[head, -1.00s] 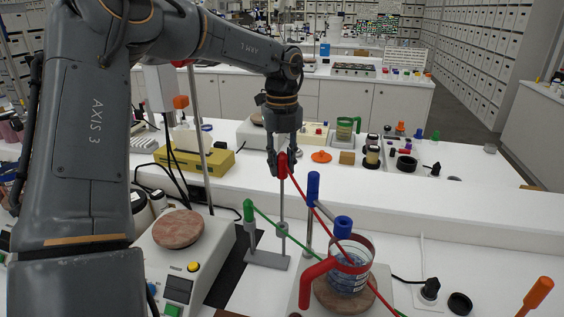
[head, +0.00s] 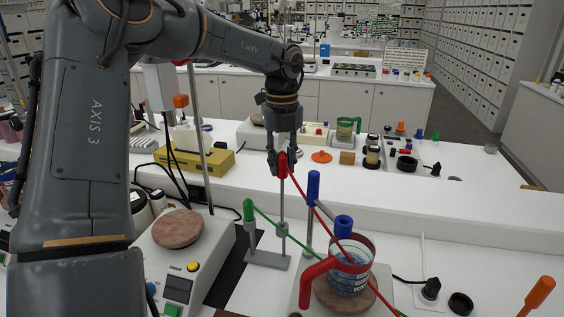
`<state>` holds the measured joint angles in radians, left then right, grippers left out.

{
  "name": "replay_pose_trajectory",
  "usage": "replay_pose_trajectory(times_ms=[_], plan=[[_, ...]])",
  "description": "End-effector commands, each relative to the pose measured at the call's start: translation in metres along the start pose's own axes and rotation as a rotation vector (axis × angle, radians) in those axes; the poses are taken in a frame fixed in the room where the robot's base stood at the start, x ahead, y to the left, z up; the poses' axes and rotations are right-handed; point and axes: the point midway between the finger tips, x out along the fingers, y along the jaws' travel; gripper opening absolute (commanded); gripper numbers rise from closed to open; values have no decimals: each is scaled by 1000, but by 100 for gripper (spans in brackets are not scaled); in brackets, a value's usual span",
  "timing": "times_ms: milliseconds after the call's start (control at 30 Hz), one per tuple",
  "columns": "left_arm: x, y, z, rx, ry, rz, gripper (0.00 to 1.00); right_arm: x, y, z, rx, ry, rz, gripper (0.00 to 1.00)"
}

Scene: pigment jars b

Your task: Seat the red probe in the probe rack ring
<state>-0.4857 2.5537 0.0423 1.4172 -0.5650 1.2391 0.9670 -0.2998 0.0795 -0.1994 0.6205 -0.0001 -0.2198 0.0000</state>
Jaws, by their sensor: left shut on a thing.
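My left gripper (head: 281,167) is shut on the red grip of the red probe (head: 283,161), held upright above the bench. A thin grey shaft runs straight down below the grip to the small grey ring (head: 282,229) of the probe rack (head: 267,260). I cannot tell whether the shaft's tip is inside the ring or just in line with it. A red cable runs from the probe down to the right. A green-topped probe (head: 249,211) stands upright at the rack's left side. My right gripper is not in view.
A blue-topped probe (head: 313,187) stands right of the rack. Beside it, a glass beaker with a red band and handle (head: 320,268) sits on a hotplate. Another hotplate with a brown round top (head: 178,229) stands left.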

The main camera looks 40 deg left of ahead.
Motion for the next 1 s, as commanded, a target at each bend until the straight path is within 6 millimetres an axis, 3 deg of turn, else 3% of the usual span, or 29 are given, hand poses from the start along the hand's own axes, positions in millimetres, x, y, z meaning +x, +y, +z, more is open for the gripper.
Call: replay_pose_trajectory(times_ms=[1000], plan=[[8,0,0,0,0,0,0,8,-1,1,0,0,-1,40]])
